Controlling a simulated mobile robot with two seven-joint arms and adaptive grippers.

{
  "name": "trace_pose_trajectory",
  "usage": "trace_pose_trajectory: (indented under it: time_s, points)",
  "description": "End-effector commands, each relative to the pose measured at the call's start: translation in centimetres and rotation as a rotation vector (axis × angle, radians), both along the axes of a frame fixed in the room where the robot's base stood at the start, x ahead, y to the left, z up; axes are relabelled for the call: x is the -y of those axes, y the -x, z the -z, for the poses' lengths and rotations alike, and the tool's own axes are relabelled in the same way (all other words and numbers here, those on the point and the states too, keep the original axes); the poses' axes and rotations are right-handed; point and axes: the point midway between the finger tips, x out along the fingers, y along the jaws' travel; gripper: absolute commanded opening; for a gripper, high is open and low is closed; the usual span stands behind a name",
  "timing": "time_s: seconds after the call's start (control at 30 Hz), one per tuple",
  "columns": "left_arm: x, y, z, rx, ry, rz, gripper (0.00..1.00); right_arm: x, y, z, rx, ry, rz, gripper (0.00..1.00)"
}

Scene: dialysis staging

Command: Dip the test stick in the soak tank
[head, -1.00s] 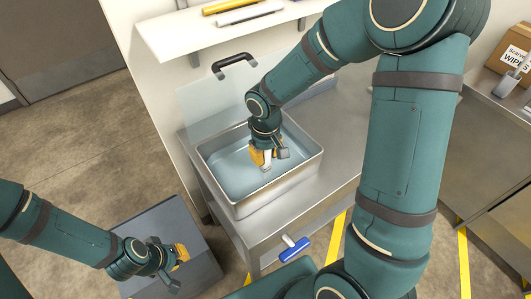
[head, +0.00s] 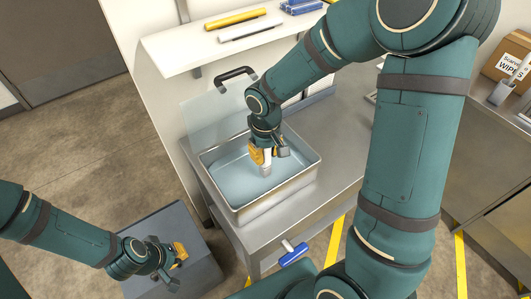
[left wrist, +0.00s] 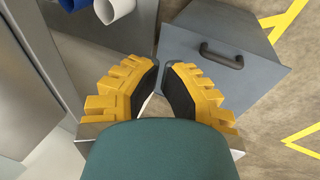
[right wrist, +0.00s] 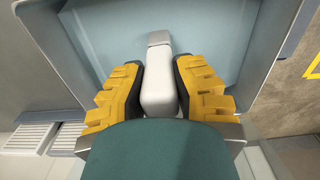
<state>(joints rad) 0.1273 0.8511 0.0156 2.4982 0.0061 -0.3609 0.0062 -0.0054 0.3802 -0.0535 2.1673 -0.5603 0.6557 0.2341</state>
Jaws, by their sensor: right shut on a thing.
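The soak tank (head: 240,214) is an open steel basin of pale blue liquid on a steel bench; its inside also shows in the right wrist view (right wrist: 215,30). My right gripper (head: 262,156) points down over the tank, shut on the white test stick (head: 266,169). The stick lies between the yellow fingers in the right wrist view (right wrist: 158,88), its grey end pointing toward the liquid. I cannot tell whether that end touches the liquid.
A shelf (head: 180,50) above holds yellow, white and blue items. A blue-and-white handle (head: 293,253) sticks out at the bench front. A grey cabinet (head: 196,222) stands below my left gripper. A wipes box (head: 508,58) is at right.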

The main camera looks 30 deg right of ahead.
Motion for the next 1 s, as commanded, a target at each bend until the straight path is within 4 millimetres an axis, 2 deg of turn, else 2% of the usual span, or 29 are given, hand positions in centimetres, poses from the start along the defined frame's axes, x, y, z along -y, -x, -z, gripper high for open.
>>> trace_pose_trajectory:
  time_s: [1.0]
  points:
    - [-0.3,-1.2,-5.8,0.029,-0.003,-0.023,0.00,0.0,0.0,-7.6,0.000,0.000,0.001,0.00]
